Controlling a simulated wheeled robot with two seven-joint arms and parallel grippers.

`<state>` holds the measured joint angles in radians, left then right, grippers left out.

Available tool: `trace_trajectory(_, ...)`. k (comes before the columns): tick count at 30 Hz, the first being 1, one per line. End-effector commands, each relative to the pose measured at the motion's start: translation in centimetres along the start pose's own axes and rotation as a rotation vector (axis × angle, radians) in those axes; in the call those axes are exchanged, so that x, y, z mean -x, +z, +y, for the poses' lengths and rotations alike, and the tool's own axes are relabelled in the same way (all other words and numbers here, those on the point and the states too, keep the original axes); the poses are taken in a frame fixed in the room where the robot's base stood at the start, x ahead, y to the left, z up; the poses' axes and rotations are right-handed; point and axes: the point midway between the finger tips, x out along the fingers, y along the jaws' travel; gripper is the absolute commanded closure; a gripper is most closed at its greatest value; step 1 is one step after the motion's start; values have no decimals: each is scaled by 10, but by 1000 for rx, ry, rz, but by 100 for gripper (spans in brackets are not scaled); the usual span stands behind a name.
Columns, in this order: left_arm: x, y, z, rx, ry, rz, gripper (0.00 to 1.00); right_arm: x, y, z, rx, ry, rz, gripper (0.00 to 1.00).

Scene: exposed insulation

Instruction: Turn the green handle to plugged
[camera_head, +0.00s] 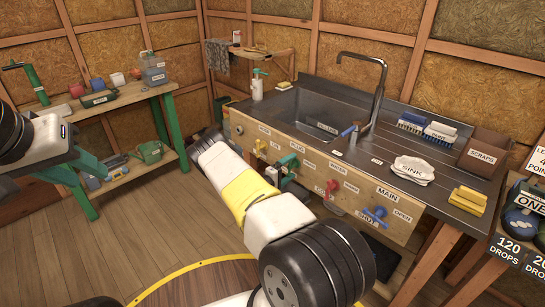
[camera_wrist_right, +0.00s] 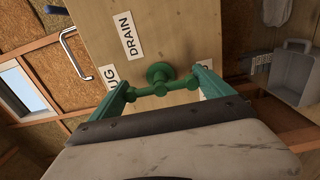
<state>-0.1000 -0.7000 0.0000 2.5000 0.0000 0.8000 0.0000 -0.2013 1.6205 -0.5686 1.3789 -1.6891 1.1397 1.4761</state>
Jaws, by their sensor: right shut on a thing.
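The green handle (camera_wrist_right: 160,88) is a bar on a round hub, mounted on the wooden panel (camera_wrist_right: 190,25). In the head view it shows (camera_head: 288,162) on the sink front. My right gripper (camera_wrist_right: 165,92) has its green fingers at the two ends of the bar and is shut on it. The bar runs crosswise between the fingers. A DRAIN label (camera_wrist_right: 127,35) is above the hub in the wrist view. A PLUG label (camera_wrist_right: 110,77) is partly hidden by a finger. My left gripper (camera_head: 78,158) is at the far left, against the green bench; its opening is unclear.
A blue handle (camera_head: 375,214), a red handle (camera_head: 331,188) and a yellow handle (camera_head: 260,146) sit on the same panel. The sink (camera_head: 312,110) and faucet (camera_head: 375,85) are above it. A workbench (camera_head: 125,97) stands left. Open floor (camera_head: 110,255) lies front left.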

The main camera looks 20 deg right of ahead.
Motion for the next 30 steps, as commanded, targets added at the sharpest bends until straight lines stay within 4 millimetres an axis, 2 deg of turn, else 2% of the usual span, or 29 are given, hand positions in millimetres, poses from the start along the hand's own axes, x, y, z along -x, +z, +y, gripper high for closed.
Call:
trace_trajectory(2,0,0,0,0,0,0,64,1,-1,-1,-3,-3,1,0)
trace_trajectory(11,0,0,0,0,0,0,64,5,-1,-1,-1,-2,1,0)
trace_trajectory(24,0,0,0,0,0,0,64,71,-2,-1,-2,-3,4,0)
trace_trajectory(30,0,0,0,0,0,0,64,79,0,-1,-2,-2,1,0)
